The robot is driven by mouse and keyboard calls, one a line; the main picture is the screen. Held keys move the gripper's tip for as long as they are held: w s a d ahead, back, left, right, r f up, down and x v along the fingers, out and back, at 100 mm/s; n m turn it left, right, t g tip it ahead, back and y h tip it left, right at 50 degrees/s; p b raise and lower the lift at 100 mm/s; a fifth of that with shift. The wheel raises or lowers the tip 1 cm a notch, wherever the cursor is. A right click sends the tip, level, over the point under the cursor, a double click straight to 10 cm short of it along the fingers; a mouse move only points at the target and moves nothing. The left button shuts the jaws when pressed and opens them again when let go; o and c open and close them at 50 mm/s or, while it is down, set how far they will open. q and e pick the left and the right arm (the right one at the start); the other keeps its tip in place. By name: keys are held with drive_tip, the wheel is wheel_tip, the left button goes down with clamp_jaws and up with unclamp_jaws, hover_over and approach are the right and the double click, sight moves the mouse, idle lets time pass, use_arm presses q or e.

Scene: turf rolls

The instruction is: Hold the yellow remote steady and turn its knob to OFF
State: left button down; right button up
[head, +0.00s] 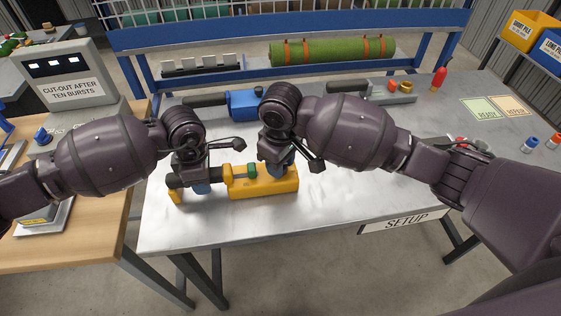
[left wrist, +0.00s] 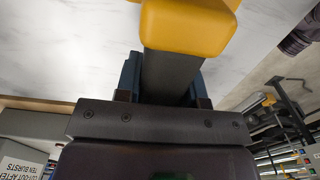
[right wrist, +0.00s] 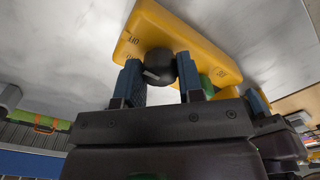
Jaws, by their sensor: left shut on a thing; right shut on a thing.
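The yellow remote (head: 262,189) lies near the front edge of the metal table, with a dark handle to its left and a green part on top. My left gripper (head: 200,186) is shut on the dark handle, which shows between its blue fingers in the left wrist view (left wrist: 172,75). My right gripper (head: 281,167) is above the remote's right part. In the right wrist view its fingers are around the black knob (right wrist: 158,66), which has a pale mark. OFF lettering shows on the yellow face beside the knob; the other lettering is hard to read.
A blue tool (head: 243,104) with a dark handle lies behind my grippers. A green roll (head: 332,51) rests at the back. A red bottle (head: 438,79) and flat cards (head: 485,108) are at the right. A grey cut-out box (head: 73,92) stands left.

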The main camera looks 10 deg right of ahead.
use_arm(q)
drive_tip(key=shift+s+a+f, duration=0.1)
drive_tip(key=shift+s+f, duration=0.05)
drive_tip(key=shift+f, duration=0.15)
use_arm(e)
drive_tip(key=o, duration=0.9)
drive_tip(key=shift+r, duration=0.1)
wheel_tip(320, 180, up, 12)
drive_tip(key=shift+f, duration=0.1)
use_arm(q)
drive_tip(key=c, duration=0.8)
unclamp_jaws()
drive_tip(key=shift+o, duration=0.8)
drive_tip(key=shift+r, duration=0.2)
